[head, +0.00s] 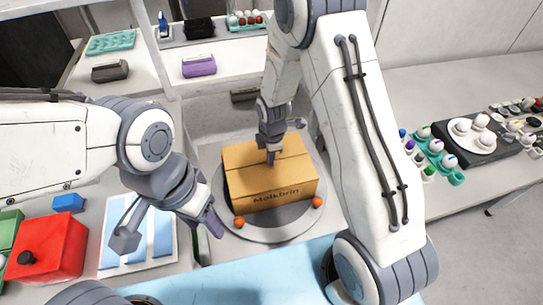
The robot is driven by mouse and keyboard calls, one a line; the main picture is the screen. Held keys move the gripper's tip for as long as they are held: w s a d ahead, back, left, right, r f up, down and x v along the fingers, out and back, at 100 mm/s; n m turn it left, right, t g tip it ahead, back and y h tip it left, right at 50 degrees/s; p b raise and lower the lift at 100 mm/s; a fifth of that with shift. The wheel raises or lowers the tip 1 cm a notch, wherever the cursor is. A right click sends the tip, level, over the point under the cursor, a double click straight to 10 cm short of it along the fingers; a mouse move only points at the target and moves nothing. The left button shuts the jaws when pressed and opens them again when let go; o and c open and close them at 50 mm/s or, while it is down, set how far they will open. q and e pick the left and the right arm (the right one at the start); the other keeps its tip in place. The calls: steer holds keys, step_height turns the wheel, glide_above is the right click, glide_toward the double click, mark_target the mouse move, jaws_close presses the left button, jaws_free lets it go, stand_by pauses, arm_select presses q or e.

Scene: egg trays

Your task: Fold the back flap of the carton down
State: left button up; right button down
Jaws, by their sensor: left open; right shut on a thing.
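The brown cardboard carton (285,197) stands on a round grey turntable (262,234) in the middle of the head view, its printed side facing me. Its top looks mostly flat, with a seam across it. My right gripper (271,158) reaches down from above onto the carton's top and is shut at the carton's flap there. The fingers and arm hide part of the top and back edge, so I cannot tell exactly how the back flap lies. My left gripper (212,222) is open and empty, left of the carton and apart from it.
Two orange balls (239,221) (317,202) lie on the turntable's front rim. A red box (48,247) and a blue-white striped tray (150,240) are at the left. Teal egg trays (437,160) and a dark tray (480,150) with round items stand right. Shelves are behind.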

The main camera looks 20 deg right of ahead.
steer(key=shift+s+f, duration=0.25)
steer(key=shift+f, duration=0.2)
steer(key=shift+w+r+p, duration=0.2)
steer(key=shift+r+p, duration=0.8)
steer(key=shift+p, duration=0.1)
step_height(320, 180, up, 4)
steer(key=p, duration=0.3)
steer(key=shift+f+p, duration=0.1)
steer(key=shift+p, duration=0.25)
step_height(320, 180, up, 9)
steer(key=b, duration=0.2)
steer(key=s+a+r+m, duration=0.3)
steer(key=s, duration=0.5)
steer(key=s+a+r+m+g, duration=0.1)
steer(key=s+a+r+m, duration=0.1)
steer(key=s, duration=0.7)
steer(key=s+a+r+m+y, duration=0.1)
steer(key=s+a+r+m, duration=0.2)
steer(key=s, duration=0.5)
steer(key=r+m, duration=0.1)
steer(key=m, duration=0.1)
steer(key=shift+s+a+r+m+g, duration=0.25)
steer(key=shift+a+r+m+g, duration=0.05)
steer(key=shift+a+m, duration=0.1)
